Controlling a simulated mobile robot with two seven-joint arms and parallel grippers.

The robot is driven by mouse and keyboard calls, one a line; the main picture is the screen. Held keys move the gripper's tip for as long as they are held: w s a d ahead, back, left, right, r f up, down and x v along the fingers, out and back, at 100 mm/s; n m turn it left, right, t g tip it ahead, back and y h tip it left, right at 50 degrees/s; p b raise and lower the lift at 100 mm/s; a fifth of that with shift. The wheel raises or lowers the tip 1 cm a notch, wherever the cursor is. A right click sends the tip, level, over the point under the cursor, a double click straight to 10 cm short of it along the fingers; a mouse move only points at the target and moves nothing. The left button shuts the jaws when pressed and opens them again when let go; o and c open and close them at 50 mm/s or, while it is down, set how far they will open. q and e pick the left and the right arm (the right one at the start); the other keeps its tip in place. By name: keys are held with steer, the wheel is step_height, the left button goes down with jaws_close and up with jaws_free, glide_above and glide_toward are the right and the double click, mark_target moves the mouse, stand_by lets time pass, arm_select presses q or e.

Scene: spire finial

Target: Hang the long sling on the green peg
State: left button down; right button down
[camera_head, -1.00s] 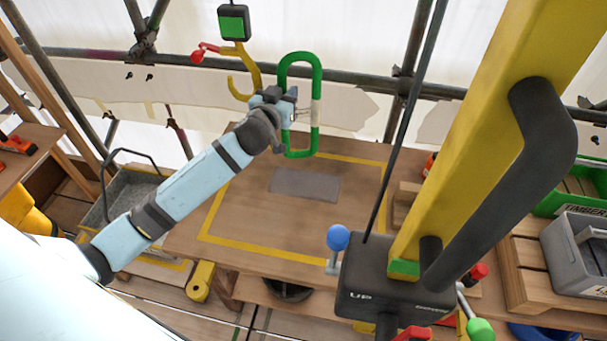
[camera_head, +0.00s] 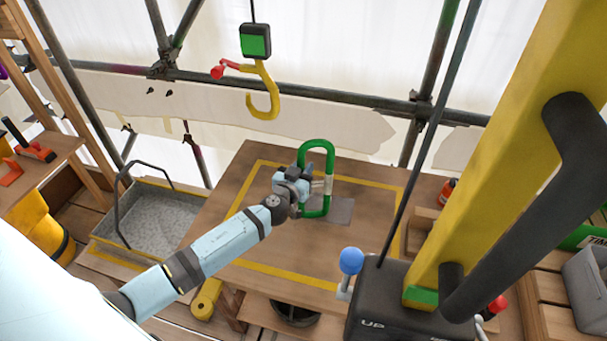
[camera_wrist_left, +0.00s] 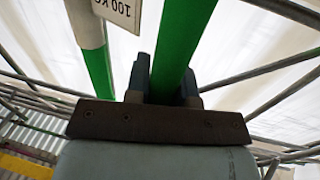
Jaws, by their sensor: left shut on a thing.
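A green loop sling (camera_head: 327,150) with a pale label sleeve hangs upright above the wooden table. My left gripper (camera_head: 307,186) is shut on the loop's left side. In the left wrist view, the green band of the sling (camera_wrist_left: 183,40) runs between the two fingers (camera_wrist_left: 165,82), with a "100 KG" tag beside it. I cannot tell whether the sling's lower end touches the table. No green peg shows clearly; a blue-knobbed peg (camera_head: 351,262) and a red knob (camera_head: 497,303) stand by the yellow column. My right gripper is out of view.
A yellow hook (camera_head: 264,95) with a red latch hangs beyond the table (camera_head: 232,208). The yellow column (camera_head: 480,150) and its black handle block the right. A grey tray (camera_head: 165,215) lies left. The taped table area is mostly clear.

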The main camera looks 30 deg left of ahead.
arm_select(q)
steer(key=shift+f, duration=0.8)
steer(key=shift+f+b, duration=0.15)
steer(key=shift+b, duration=0.15)
steer(key=c, duration=1)
jaws_free()
